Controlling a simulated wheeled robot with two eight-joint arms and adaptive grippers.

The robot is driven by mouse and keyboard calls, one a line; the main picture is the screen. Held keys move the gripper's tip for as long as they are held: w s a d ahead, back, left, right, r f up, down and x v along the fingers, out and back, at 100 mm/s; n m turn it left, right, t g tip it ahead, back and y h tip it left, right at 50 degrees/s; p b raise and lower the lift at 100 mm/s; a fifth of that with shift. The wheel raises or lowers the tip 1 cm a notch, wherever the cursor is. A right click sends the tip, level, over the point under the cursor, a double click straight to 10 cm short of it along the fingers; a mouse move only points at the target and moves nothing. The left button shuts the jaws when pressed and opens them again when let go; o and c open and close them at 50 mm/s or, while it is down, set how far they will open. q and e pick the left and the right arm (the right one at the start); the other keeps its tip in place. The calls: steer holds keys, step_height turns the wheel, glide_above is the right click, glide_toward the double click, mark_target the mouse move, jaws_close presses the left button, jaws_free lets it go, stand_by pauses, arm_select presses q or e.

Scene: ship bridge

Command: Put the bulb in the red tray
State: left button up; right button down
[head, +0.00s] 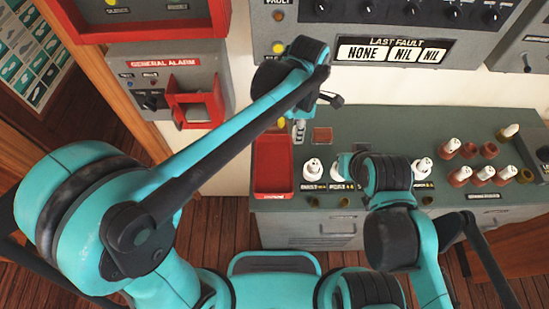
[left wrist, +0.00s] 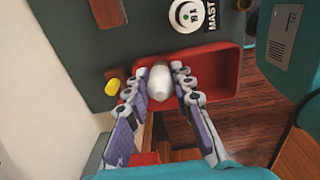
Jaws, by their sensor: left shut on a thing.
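My left gripper (head: 299,128) is at the back of the grey-green console, just beyond the red tray in the head view. In the left wrist view its two fingers (left wrist: 160,84) are closed around a white bulb (left wrist: 160,80). The red tray (head: 272,148) is an open rectangular bin at the console's left end. In the left wrist view the tray (left wrist: 222,68) lies below and around the held bulb; the gap between them cannot be judged. The bulb is not clear in the head view. My right gripper is not visible; its arm shows at the right.
Several red-brown holders (head: 460,177) stand further right. A yellow cylinder (left wrist: 112,86) lies beside the tray. The red alarm box (head: 197,103) juts from the wall at left.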

arm_select(q)
steer(key=s+a+f, duration=0.1)
steer(key=a, duration=0.1)
steer(key=s+a+f+b, duration=0.1)
steer(key=a+f, duration=0.1)
steer(key=s+a+f, duration=0.1)
steer(key=s+a, duration=0.1)
steer(key=shift+a+f+b, duration=0.3)
steer(key=shift+b, duration=0.05)
steer(key=shift+a+f, duration=0.1)
steer(key=shift+f, duration=0.1)
steer(key=shift+f+b, duration=0.85)
steer(key=shift+f, duration=0.95)
steer(key=shift+f, duration=0.1)
steer(key=shift+f, duration=0.15)
steer(key=o, duration=0.9)
steer(key=shift+c, duration=0.2)
steer(key=shift+r, duration=0.2)
